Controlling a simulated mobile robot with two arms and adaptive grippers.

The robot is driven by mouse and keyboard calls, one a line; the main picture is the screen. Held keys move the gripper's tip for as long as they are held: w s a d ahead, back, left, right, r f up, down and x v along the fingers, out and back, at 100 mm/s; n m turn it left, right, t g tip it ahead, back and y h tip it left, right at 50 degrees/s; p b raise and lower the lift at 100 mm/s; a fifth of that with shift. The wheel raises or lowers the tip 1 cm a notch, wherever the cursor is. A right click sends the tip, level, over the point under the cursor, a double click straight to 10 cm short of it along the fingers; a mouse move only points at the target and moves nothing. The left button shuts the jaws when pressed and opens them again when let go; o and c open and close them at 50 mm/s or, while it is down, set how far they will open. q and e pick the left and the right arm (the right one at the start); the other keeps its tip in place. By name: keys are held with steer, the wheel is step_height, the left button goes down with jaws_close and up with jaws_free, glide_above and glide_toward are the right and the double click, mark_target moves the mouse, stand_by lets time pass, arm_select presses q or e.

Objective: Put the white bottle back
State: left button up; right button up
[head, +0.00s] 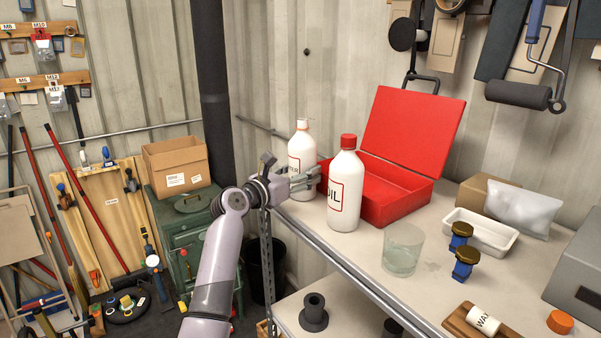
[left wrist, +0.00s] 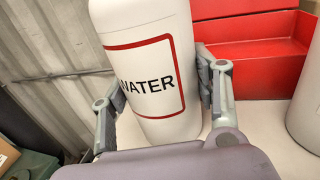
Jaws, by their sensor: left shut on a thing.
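The white bottle (head: 301,150) has a white cap and a red-framed label. In the left wrist view the bottle (left wrist: 150,70) fills the middle and its label reads WATER. My left gripper (head: 294,182) is shut on the bottle's lower body, with one finger on each side. The bottle is upright at the left end of the bench; I cannot tell whether its base touches the top. A second white bottle (head: 345,192) with a red cap and an OIL label stands just to the right. My right gripper is not in view.
An open red toolbox (head: 403,204) stands behind the bottles on the bench (head: 350,256). A glass (head: 402,250), two blue-and-brown items, a white tray (head: 484,231) and a WAX container (head: 484,320) stand farther right. A cardboard box (head: 176,165) sits on a green cabinet at left.

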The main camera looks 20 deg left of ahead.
arm_select(q)
steer(key=o, duration=1.3)
steer(key=shift+f, duration=0.1)
steer(key=shift+c, duration=0.2)
steer(key=b+v, duration=0.2)
steer(key=v, duration=1)
steer(key=shift+b, duration=0.4)
